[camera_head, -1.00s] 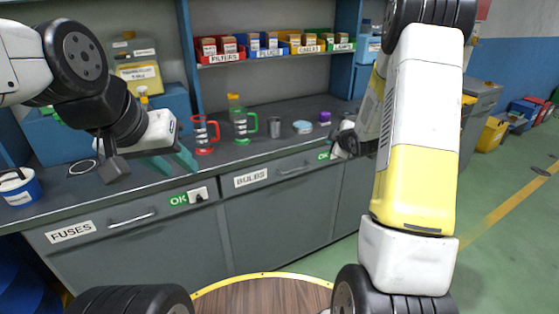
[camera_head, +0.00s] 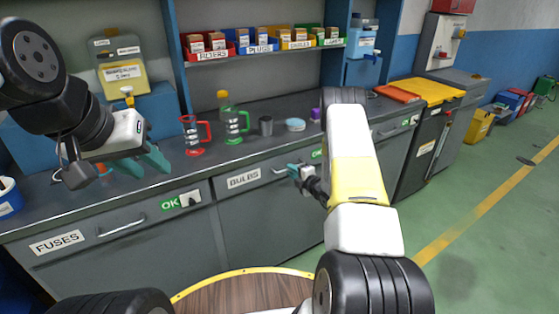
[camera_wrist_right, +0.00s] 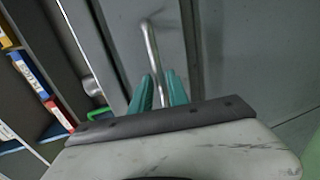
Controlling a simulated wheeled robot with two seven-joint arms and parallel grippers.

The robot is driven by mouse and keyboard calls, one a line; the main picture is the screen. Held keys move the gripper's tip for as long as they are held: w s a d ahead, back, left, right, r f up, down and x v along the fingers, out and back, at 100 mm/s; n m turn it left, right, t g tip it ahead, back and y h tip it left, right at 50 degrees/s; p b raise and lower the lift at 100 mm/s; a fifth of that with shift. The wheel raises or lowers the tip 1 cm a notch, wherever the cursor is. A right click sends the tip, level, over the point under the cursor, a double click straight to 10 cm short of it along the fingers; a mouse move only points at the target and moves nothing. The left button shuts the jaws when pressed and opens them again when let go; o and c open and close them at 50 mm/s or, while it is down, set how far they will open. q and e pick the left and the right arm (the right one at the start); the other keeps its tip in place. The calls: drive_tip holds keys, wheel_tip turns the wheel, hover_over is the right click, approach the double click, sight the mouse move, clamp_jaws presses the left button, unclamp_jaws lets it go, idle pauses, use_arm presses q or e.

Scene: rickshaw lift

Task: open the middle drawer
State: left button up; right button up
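The middle drawer (camera_head: 231,200), labelled BULBS, is closed flush in the grey cabinet. Its metal handle (camera_wrist_right: 151,49) runs between the two teal fingers of my right gripper (camera_wrist_right: 159,80) in the right wrist view. The fingers lie close on either side of the bar; whether they press on it is unclear. In the head view my right gripper (camera_head: 297,171) is at the right end of this drawer front and partly hides the handle. My left gripper (camera_head: 142,163) is open and empty above the counter at the left.
The FUSES drawer (camera_head: 70,252) is closed at the left. Green floor (camera_head: 500,230) lies clear at the right.

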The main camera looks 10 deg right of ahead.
drive_tip(key=shift+x, duration=1.25)
clamp_jaws()
idle(0.5)
